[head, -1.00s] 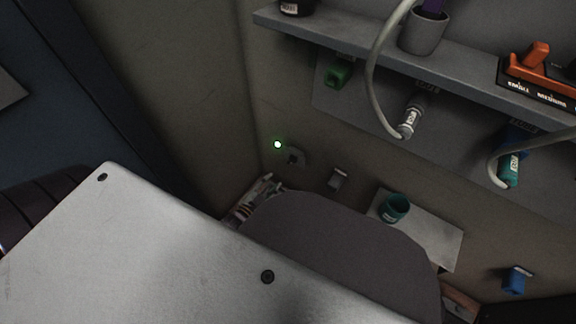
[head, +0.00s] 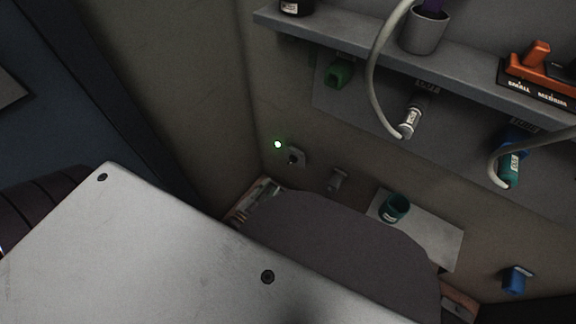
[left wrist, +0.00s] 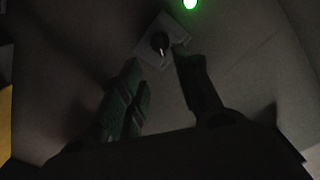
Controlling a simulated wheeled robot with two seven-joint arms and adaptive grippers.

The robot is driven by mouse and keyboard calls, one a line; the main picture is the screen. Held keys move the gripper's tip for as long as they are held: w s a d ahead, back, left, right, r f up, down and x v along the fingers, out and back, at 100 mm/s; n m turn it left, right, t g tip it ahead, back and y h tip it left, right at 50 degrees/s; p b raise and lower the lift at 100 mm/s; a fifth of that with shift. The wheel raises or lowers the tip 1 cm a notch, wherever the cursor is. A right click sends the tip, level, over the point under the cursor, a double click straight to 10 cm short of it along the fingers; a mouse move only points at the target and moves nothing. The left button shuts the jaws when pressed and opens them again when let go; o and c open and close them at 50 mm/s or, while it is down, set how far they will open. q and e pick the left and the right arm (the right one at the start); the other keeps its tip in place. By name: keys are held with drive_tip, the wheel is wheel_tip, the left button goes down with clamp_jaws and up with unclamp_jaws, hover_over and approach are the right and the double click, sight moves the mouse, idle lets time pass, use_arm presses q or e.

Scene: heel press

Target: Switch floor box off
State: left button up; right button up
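A green lamp (head: 277,144) glows on the wall in the head view; its lower edge also shows at the top of the left wrist view (left wrist: 190,4). Just below it is a small pale plate with a dark round knob (head: 294,158). In the left wrist view the knob (left wrist: 160,43) carries a light pointer mark. My left gripper (left wrist: 158,62) is open, its fingers apart, with the knob and plate just beyond and between the tips. I cannot tell whether a finger touches the plate. In the head view I cannot make out its fingers. My right gripper is not in view.
A shelf (head: 455,70) with a grey cup (head: 424,32) and an orange item (head: 540,62) runs along the wall. Cables with plugs (head: 412,118) hang below it. A small bracket (head: 337,179), a teal cup (head: 394,208) and a blue plug (head: 516,279) are lower down.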

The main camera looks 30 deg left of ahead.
sight(290, 163)
use_arm(q)
drive_tip(key=shift+w+d+b, duration=0.3)
drive_tip(key=shift+w+b, duration=0.5)
drive_tip(key=shift+w, duration=1.45)
drive_tip(key=shift+w+d+b, duration=0.35)
drive_tip(key=shift+w+b, duration=0.5)
drive_tip(key=shift+w, duration=1.35)
drive_tip(key=shift+w+d+b, duration=0.3)
drive_tip(key=shift+w+b, duration=0.5)
drive_tip(key=shift+w, duration=1.45)
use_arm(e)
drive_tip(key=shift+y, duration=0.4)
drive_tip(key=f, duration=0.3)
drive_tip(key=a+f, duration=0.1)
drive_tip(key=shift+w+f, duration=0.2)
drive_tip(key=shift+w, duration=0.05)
use_arm(q)
clamp_jaws()
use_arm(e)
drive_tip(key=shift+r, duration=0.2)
